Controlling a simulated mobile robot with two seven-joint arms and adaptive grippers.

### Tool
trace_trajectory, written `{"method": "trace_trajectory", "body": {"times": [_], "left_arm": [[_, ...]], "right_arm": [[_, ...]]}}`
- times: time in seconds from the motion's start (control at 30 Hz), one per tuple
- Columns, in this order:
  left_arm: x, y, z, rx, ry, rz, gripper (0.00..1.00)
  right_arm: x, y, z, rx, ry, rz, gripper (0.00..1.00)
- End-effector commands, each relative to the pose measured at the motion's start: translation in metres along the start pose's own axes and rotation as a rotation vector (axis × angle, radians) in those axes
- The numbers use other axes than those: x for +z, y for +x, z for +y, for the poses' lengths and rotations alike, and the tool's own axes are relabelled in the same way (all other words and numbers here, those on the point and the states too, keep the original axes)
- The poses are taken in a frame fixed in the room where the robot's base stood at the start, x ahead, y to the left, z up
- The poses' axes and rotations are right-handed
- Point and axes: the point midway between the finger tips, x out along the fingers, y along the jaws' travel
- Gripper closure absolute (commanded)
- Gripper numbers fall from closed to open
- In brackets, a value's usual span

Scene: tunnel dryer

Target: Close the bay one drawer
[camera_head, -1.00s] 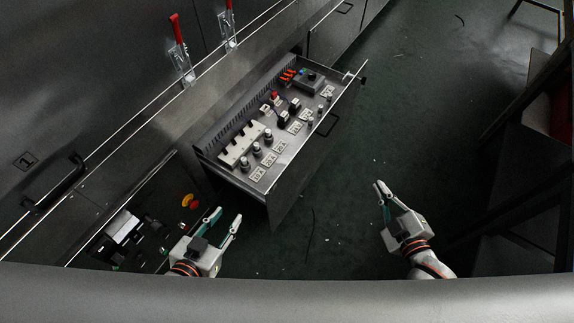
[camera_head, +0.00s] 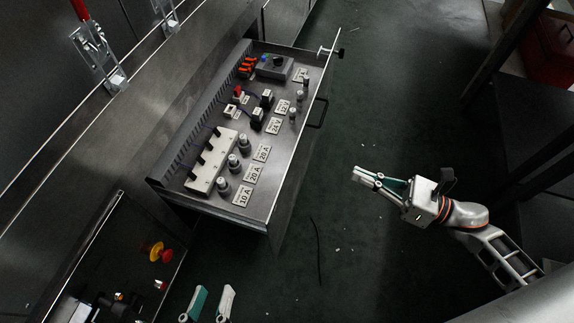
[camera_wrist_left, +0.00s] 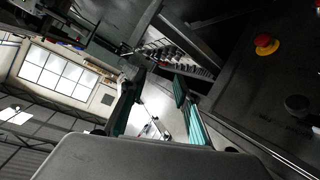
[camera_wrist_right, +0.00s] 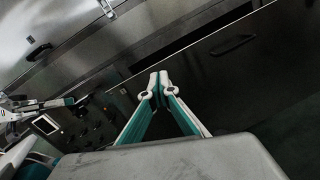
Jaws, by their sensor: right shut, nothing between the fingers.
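The drawer (camera_head: 283,205) is pulled out of the grey cabinet and stands open. Fuses, switches and labelled parts sit on its panel. Its dark front carries a black bar handle (camera_head: 318,112). In the right wrist view the handle (camera_wrist_right: 232,45) shows on a dark front panel beyond my fingers. My right gripper (camera_head: 357,174) is shut and empty, to the right of the drawer front and apart from it, pointing left. My left gripper (camera_head: 208,301) is open and empty at the bottom edge, below the drawer's near corner. In the left wrist view its fingers (camera_wrist_left: 154,86) are spread.
A control panel with a red and yellow emergency stop (camera_head: 157,251) lies left of my left gripper. Red-handled clamps (camera_head: 97,45) are on the cabinet at upper left. Dark shelving (camera_head: 530,120) stands at right. The green floor (camera_head: 375,90) between is mostly clear.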

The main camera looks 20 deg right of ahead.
Motion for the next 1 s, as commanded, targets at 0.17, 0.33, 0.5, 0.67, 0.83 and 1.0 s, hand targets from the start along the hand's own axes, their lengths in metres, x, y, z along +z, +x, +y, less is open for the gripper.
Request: {"method": "trace_trajectory", "body": {"times": [0.17, 0.33, 0.5, 0.67, 0.83, 1.0], "left_arm": [[0.007, 0.003, -0.001, 0.0, -0.059, -0.003, 0.69], [0.001, 0.004, 0.001, 0.003, -0.065, 0.011, 0.69], [0.0, 0.004, 0.001, 0.004, -0.069, 0.013, 0.69], [0.001, 0.004, 0.002, 0.005, -0.076, 0.012, 0.69], [0.002, 0.004, 0.003, 0.005, -0.084, 0.012, 0.69], [0.003, 0.004, 0.003, 0.006, -0.095, 0.012, 0.69]], "right_arm": [[-0.033, -0.009, -0.006, 0.1, -0.213, 0.063, 1.0], [-0.03, -0.003, -0.006, 0.126, -0.274, 0.063, 1.0], [-0.029, 0.021, -0.003, 0.125, -0.274, 0.058, 1.0], [-0.031, 0.052, 0.001, 0.125, -0.272, 0.057, 1.0], [-0.034, 0.085, 0.004, 0.123, -0.271, 0.058, 1.0], [-0.037, 0.111, 0.007, 0.123, -0.269, 0.06, 1.0]]}}
